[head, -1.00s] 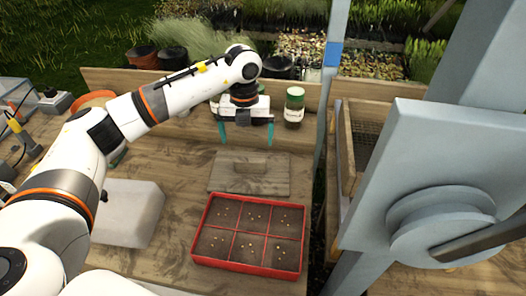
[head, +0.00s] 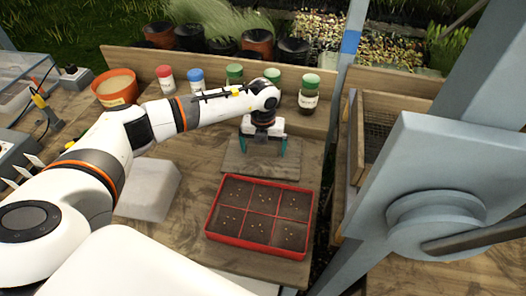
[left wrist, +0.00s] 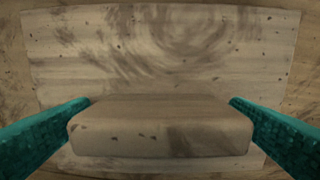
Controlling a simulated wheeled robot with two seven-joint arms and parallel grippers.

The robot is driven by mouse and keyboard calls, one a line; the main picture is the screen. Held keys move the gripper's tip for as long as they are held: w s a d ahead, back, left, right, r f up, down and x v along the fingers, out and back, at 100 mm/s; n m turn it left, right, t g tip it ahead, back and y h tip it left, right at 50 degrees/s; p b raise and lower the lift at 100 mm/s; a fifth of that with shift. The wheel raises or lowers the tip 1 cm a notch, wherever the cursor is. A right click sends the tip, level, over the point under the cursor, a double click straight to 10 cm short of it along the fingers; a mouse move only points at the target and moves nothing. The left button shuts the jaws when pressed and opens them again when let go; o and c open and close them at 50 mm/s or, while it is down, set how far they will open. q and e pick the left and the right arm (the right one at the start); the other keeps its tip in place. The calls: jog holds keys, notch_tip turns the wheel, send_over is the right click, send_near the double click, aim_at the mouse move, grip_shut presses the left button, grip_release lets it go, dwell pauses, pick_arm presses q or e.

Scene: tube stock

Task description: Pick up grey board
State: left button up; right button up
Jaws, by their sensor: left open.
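The grey board (head: 235,169) lies flat on the wooden bench, just behind the red seed tray. In the left wrist view the board (left wrist: 160,50) fills most of the picture, with a raised block handle (left wrist: 160,130) on it. My left gripper (head: 263,152) is over the board, pointing down. Its teal fingers are open, one on each side of the handle, with a small gap showing at each end. In the head view the handle is largely hidden by the gripper. My right gripper is not in view.
A red tray (head: 259,246) with several soil cells and seeds stands in front of the board. A pale block (head: 148,189) is at its left. Lidded jars (head: 309,94) and an orange pot (head: 116,88) line the back. A blue-grey post and panel (head: 440,190) stand at right.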

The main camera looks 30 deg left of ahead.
pick_arm(q)
jog(key=shift+f, duration=0.15)
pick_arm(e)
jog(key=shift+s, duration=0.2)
pick_arm(q)
jog(key=c, duration=0.9)
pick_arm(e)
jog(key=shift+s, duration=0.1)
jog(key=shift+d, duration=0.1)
